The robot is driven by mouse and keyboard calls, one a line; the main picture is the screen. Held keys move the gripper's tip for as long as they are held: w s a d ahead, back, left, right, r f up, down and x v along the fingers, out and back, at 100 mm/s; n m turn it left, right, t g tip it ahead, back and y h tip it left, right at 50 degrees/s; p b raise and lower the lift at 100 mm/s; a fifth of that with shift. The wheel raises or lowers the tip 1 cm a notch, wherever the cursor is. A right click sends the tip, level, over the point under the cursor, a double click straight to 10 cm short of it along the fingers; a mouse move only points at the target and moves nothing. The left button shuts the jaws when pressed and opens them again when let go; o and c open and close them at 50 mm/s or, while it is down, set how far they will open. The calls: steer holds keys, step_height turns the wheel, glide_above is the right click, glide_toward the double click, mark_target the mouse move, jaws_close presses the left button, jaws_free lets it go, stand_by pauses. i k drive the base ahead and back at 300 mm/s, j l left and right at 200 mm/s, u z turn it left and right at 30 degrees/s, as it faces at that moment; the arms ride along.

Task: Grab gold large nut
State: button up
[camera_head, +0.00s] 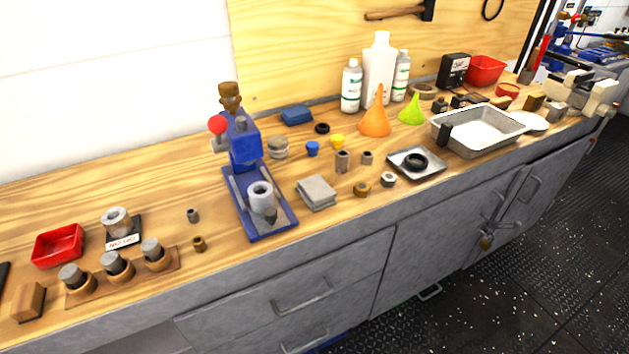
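A gold-brown nut (361,189) lies flat near the front edge of the wooden workbench, right of the stack of grey square plates. A silver nut (388,179) lies just to its right, apart from it. A small brass-coloured cylindrical part (199,244) stands farther left, in front of a dark small cylinder (193,215). My gripper does not show in this view.
A blue press (245,150) stands left of the grey plates (317,192). A shallow metal tray with a black ring (400,158) is right of the nuts. Small cylinders (343,162), funnels (375,122) and bottles (379,70) stand behind. The floor in front is open.

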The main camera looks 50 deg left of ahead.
mark_target(362, 189)
steer(key=u, duration=1.35)
